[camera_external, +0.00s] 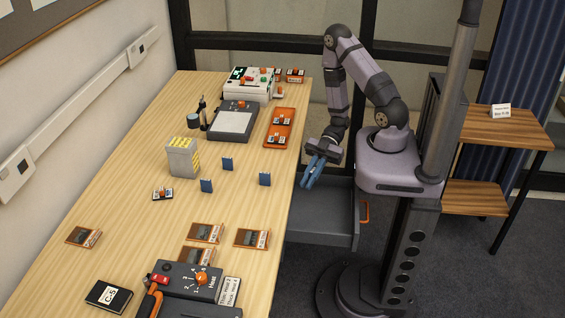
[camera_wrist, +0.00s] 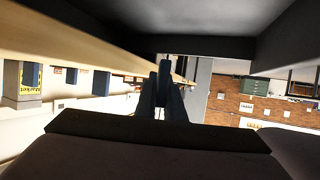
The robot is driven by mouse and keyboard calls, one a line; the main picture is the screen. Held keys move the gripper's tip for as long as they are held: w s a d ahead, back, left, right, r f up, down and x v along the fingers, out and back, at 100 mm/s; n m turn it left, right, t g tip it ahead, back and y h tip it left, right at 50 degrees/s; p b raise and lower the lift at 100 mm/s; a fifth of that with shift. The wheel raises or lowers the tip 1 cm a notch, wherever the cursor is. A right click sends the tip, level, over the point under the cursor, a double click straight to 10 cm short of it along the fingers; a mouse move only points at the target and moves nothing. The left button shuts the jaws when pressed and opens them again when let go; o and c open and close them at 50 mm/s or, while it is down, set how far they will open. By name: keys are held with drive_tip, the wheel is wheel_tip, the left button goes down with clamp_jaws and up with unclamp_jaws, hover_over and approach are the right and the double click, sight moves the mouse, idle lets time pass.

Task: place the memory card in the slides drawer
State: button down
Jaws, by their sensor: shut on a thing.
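My gripper (camera_external: 308,182) hangs off the right edge of the table, above the open drawer and pointing down. Its blue fingers are shut. In the wrist view the fingers (camera_wrist: 164,85) are close together, with a thin dark sliver between their tips that I take to be the memory card; its shape is mostly hidden. The grey drawer (camera_external: 330,232) with an orange handle (camera_external: 365,212) is pulled out under the table edge. Its dark inside (camera_wrist: 200,45) fills the top of the wrist view. I cannot read a label on it.
Several blue cards (camera_external: 265,178) stand upright on the table (camera_external: 120,205), near a grey box with yellow labels (camera_external: 183,157). Orange-edged pictures (camera_external: 252,238) lie nearer the front. An orange tray (camera_external: 279,128) lies farther back. The table edge is close beside my gripper.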

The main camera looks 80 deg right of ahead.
sight(307, 208)
drive_tip(key=shift+f+b, duration=0.45)
drive_tip(key=shift+f, duration=4.4)
drive_tip(key=shift+f, duration=0.2)
drive_tip(key=c, duration=1.9)
unclamp_jaws()
drive_tip(key=shift+o, duration=0.2)
drive_tip(key=shift+r, duration=0.2)
drive_tip(key=v, duration=1.2)
drive_tip(key=shift+s+b, duration=0.1)
drive_tip(key=shift+b, duration=0.25)
